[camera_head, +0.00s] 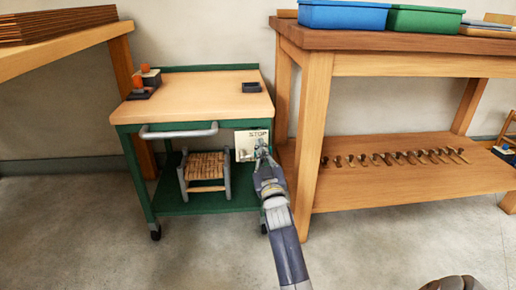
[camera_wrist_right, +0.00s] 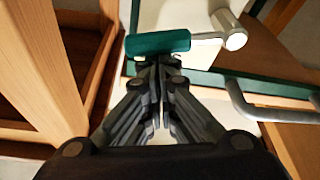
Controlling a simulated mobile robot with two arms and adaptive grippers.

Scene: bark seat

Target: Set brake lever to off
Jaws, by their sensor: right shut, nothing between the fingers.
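The brake lever shows in the right wrist view as a green grip (camera_wrist_right: 158,43) on a short metal arm, which runs to a silver pivot (camera_wrist_right: 231,32) on a pale plate. In the head view the pale plate (camera_head: 243,136), marked STOP, is on the right front of the green-framed cart (camera_head: 190,116); the lever there is small and mostly hidden by my gripper. My right gripper (camera_head: 262,153) is in front of the plate. In the wrist view its closed fingertips (camera_wrist_right: 158,62) are right at the green grip, with nothing between them; contact cannot be told. My left gripper is out of view.
A wooden bench (camera_head: 318,130) stands close on the cart's right, with a row of small tools (camera_head: 395,158) on its low shelf. A grey push handle (camera_head: 180,131) sticks out left of the plate. A woven stool (camera_head: 204,168) sits on the cart's lower shelf.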

